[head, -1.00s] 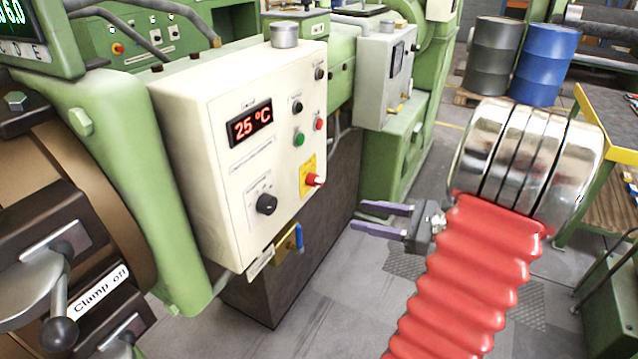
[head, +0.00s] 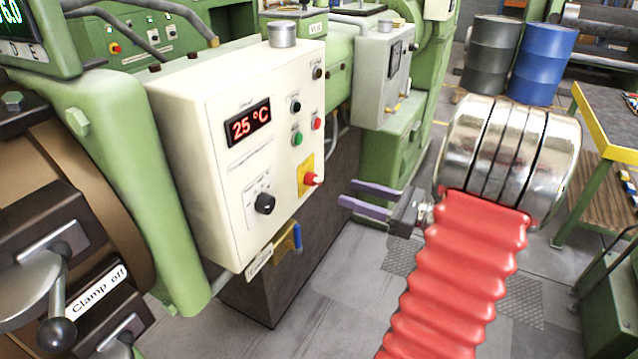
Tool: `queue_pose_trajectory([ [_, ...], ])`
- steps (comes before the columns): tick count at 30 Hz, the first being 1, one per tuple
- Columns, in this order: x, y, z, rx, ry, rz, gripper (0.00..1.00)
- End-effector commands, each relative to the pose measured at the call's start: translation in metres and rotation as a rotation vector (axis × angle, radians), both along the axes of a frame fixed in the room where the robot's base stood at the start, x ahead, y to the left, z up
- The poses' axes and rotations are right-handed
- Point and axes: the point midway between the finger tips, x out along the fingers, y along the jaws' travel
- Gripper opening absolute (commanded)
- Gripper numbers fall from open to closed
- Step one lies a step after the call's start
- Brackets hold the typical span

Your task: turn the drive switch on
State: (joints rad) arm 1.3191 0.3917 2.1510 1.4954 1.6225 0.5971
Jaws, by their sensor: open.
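A cream control box (head: 215,170) on the green machine faces me in the head view. It bears a black rotary knob (head: 264,203) at its lower middle and a red knob (head: 312,179) on a yellow plate. A green button (head: 297,139), a red button (head: 317,124) and small black knobs (head: 295,106) sit higher up. The labels are too small to read, so I cannot tell which control is the drive switch. My gripper (head: 347,194), with purple fingers, is open and empty. It appears just right of the red knob, with no visible contact.
A red display (head: 248,123) reads 25 °C. A blue-handled lever (head: 298,237) is below the box. A grey box (head: 384,75) stands behind on the machine. Dark and blue drums (head: 543,65) and a yellow-edged table (head: 610,135) stand at right. The floor below my gripper is clear.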

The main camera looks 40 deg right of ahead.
Motion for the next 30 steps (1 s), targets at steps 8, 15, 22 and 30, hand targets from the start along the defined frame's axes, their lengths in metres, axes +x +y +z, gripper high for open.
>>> queue_pose_trajectory([
  [8, 0.037, 0.014, 0.000, 0.000, 0.000, 0.004, 0.45],
  [15, 0.067, 0.025, 0.000, 0.000, 0.000, 0.003, 0.45],
  [22, 0.090, 0.032, 0.000, 0.000, 0.001, 0.002, 0.45],
  [30, 0.096, 0.034, 0.000, 0.000, 0.000, 0.000, 0.45],
])
